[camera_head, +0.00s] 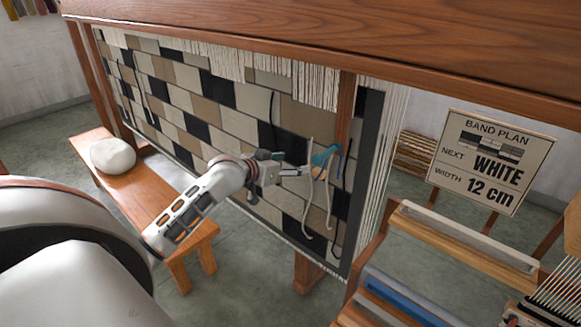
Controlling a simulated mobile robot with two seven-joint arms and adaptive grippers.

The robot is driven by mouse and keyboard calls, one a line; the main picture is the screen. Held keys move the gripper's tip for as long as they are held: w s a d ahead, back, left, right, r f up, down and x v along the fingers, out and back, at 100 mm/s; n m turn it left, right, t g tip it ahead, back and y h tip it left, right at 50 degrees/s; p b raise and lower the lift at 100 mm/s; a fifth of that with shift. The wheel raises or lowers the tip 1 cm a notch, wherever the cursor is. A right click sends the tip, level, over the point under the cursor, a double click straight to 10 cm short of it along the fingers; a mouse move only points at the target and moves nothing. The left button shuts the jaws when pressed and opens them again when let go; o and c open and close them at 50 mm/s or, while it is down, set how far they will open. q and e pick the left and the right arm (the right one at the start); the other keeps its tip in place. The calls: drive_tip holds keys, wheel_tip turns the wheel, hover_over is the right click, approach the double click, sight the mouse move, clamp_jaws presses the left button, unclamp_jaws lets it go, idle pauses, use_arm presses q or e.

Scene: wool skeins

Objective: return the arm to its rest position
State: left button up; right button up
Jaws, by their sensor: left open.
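My left arm comes in from the lower left and reaches toward the woven panel (215,116) on the loom. My left gripper (290,164) is open in front of the panel's right part. A blue thing (323,158) with a pale cord is just right of the fingertips, against the panel; I cannot tell whether they touch. My right gripper is not in view.
The loom's wooden beam (350,32) runs across the top. At the right are a sign (491,162) reading "BAND PLAN, NEXT WHITE, WIDTH 12 cm" and a wooden rack (460,245) with a blue bar (405,297). Loose dark and pale cords hang on the panel. Floor shows between bench and rack.

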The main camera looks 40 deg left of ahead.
use_arm(q)
drive_tip(key=s+d+f+m+g, duration=0.1)
drive_tip(key=s+d+f, duration=0.3)
drive_tip(key=f, duration=0.3)
drive_tip(key=s+d+f, duration=0.3)
drive_tip(key=f, duration=0.5)
drive_tip(key=s+d+f+g, duration=0.1)
drive_tip(key=s+d+f, duration=0.4)
drive_tip(key=s, duration=0.3)
drive_tip(key=s+d+f+m, duration=0.1)
drive_tip(key=s+d+f, duration=0.4)
drive_tip(key=s+d, duration=0.2)
drive_tip(key=s+d+f+m+g, duration=0.1)
drive_tip(key=s+d+f, duration=0.4)
drive_tip(key=s, duration=0.5)
drive_tip(key=shift+s+d+f+g+h, duration=0.3)
drive_tip(key=shift+d+h, duration=0.1)
drive_tip(key=shift+d, duration=0.4)
